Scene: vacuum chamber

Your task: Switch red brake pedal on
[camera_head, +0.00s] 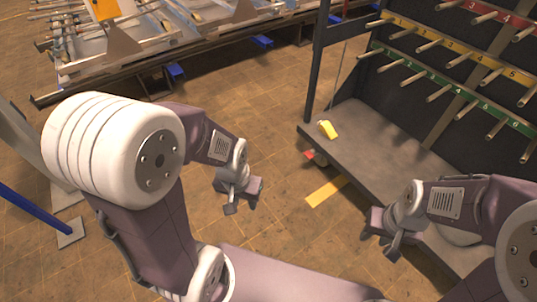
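The red brake pedal (308,154) is a small red piece low at the near left corner of the dark wheeled rack cart (363,147), beside a caster wheel (320,159). My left gripper (242,205) hangs over the floor to the left of the pedal, clearly apart from it. Its fingers look spread, with nothing between them. My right gripper (381,244) is in front of the cart's near edge, to the right of and below the pedal in the picture. Its fingers also look apart and empty. Whether the pedal is pressed is too small to tell.
A yellow object (328,129) lies on the cart's deck. Rows of pegs on numbered strips (455,45) stick out above it. A yellow floor marking (326,191) lies between my grippers. A long metal frame (180,60) stands at the back left. Open tiled floor lies left of the cart.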

